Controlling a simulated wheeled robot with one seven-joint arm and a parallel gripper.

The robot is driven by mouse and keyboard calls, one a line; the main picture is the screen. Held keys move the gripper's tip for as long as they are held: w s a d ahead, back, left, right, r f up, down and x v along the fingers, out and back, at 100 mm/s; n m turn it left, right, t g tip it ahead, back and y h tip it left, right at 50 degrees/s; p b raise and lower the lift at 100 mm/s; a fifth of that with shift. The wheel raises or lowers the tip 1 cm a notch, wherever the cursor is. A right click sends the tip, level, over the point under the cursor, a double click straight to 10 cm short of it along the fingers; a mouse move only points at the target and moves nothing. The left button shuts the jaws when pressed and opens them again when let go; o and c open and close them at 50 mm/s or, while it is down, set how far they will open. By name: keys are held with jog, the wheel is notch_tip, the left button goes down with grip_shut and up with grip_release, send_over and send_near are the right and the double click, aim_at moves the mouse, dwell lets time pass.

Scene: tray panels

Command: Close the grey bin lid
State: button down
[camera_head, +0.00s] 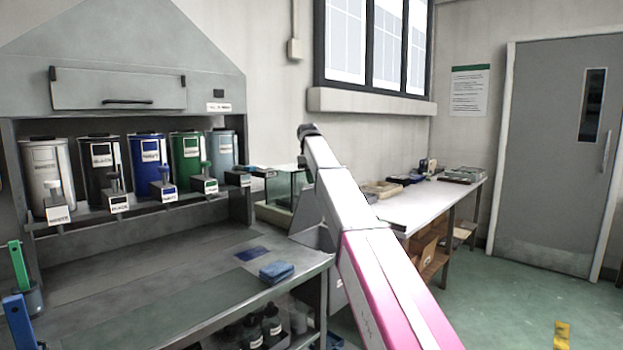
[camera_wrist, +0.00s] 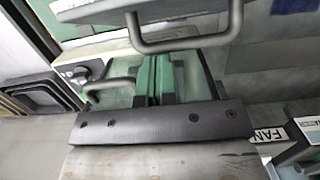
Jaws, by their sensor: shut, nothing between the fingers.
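A grey bin (camera_head: 222,150) stands at the right end of a row of labelled bins under the hood. Its top is small in the head view, and I cannot tell how its lid sits. My gripper (camera_wrist: 158,85) shows close up in the wrist view, shut with nothing held. In the head view my raised pink and white arm stands to the right of the bins, and I cannot make out the gripper clearly there. Grey bar handles (camera_wrist: 190,45) lie close in the wrist view. I cannot tell whether the gripper touches any of them.
White (camera_head: 48,165), black (camera_head: 100,158), blue (camera_head: 146,150) and green (camera_head: 187,150) bins stand left of the grey one. A blue sponge-like block (camera_head: 276,271) lies on the grey bench (camera_head: 150,285). A glass tank (camera_head: 283,188) stands behind my arm. The bench middle is mostly clear.

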jog(key=shift+s+d, duration=0.1)
jog(key=shift+s+d+f+t+y, duration=0.1)
jog(key=shift+s+d+t+y, duration=0.5)
jog(key=shift+s, duration=0.15)
jog(key=shift+s+d+f+t+y, duration=1.25)
jog(key=shift+s+d+f, duration=0.75)
jog(key=shift+f, duration=0.6)
jog(key=shift+s+d+f+t+y, duration=1.25)
jog(key=shift+s+d+f, duration=0.75)
jog(key=shift+f, duration=0.55)
jog(key=shift+s+d+f+t+y, duration=1.25)
jog(key=shift+s+d+f, duration=0.75)
jog(key=shift+f, duration=0.6)
jog(key=shift+w+d, duration=0.1)
